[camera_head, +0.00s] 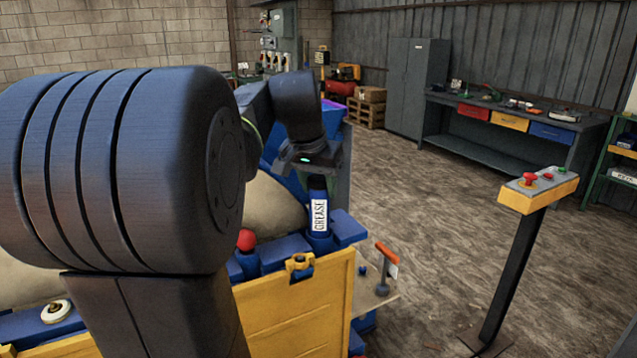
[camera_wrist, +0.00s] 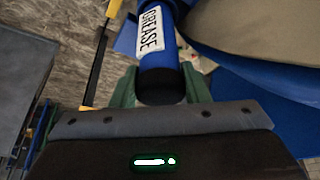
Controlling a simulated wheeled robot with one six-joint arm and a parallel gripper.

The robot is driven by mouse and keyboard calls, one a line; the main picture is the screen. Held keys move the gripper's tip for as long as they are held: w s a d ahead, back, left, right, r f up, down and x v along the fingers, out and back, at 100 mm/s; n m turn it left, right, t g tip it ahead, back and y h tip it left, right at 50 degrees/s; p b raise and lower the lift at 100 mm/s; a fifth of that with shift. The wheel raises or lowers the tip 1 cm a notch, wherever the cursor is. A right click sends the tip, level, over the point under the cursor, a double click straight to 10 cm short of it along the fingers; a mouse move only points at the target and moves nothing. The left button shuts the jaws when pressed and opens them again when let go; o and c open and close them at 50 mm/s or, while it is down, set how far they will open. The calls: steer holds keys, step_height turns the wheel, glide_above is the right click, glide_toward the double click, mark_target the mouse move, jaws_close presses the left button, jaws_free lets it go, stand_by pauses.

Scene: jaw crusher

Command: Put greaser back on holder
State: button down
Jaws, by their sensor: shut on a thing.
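The greaser (camera_head: 319,212) is a blue cylinder with a white GREASE label and a black end cap. In the head view it stands roughly upright under my gripper (camera_head: 316,178), over the blue parts of the machine. In the wrist view the greaser (camera_wrist: 158,62) sits between the green fingers of my gripper (camera_wrist: 160,88), which is shut on it near the black end. I cannot tell whether its lower end touches anything. I cannot pick out the holder for certain.
A yellow machine panel (camera_head: 290,318) with a small yellow bracket (camera_head: 299,263) is in front. A red knob (camera_head: 246,240) and an orange-handled tool (camera_head: 386,262) are close by. A control pedestal (camera_head: 538,187) stands right. Open floor lies beyond, before the workbench (camera_head: 500,150).

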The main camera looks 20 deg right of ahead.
steer(key=shift+f+b, duration=0.4)
steer(key=shift+f, duration=0.15)
steer(key=c, duration=0.7)
jaws_free()
steer(key=shift+f, duration=0.1)
steer(key=v, duration=1.4)
steer(key=shift+f, duration=0.15)
steer(key=x, duration=1.3)
steer(key=shift+w+d+f, duration=0.1)
steer(key=shift+d+f, duration=0.05)
steer(key=shift+f, duration=0.1)
